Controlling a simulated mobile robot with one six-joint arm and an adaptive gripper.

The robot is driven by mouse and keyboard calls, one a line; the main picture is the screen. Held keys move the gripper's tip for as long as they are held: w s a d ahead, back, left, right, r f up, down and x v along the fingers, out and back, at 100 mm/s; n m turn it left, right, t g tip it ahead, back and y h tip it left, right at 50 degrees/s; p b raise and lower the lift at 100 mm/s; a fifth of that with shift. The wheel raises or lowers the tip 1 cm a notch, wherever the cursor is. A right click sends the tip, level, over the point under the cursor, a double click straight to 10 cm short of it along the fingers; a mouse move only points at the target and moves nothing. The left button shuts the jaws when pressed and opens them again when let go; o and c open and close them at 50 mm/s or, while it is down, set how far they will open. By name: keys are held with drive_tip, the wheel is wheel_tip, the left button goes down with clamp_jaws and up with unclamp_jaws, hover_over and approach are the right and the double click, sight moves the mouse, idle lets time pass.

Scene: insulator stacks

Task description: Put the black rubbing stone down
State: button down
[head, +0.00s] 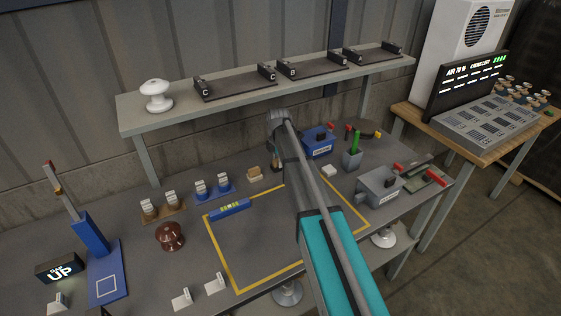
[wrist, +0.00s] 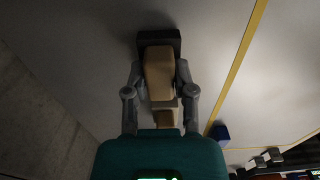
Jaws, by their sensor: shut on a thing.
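In the wrist view the black rubbing stone (wrist: 160,37) shows as a dark block at the far end of a tan block-like part (wrist: 158,72). My gripper (wrist: 159,80) is shut on it, one finger on each side of the tan part. A second, smaller tan piece (wrist: 164,118) shows nearer the wrist. In the head view my arm hides most of my gripper. A small dark shape with a bit of tan (head: 275,161) shows at its left, over the back of the grey bench (head: 240,245). I cannot tell whether the stone touches the bench.
A tan block holder (head: 254,175) stands just left of my gripper. A yellow-bordered area (head: 232,265) holds a blue level (head: 230,209). A blue box (head: 318,145), a green-handled item in a grey cup (head: 353,156) and a grey box (head: 379,187) stand right. A shelf (head: 135,123) overhangs behind.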

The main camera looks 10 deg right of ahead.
sight(278, 159)
drive_tip(key=shift+f, duration=0.2)
drive_tip(key=shift+c, duration=2.2)
unclamp_jaws()
drive_tip(key=shift+r, duration=0.25)
wheel_tip(278, 159, up, 7)
drive_tip(key=p, duration=0.7)
drive_tip(key=shift+r+p, duration=0.2)
drive_tip(key=shift+p, duration=0.1)
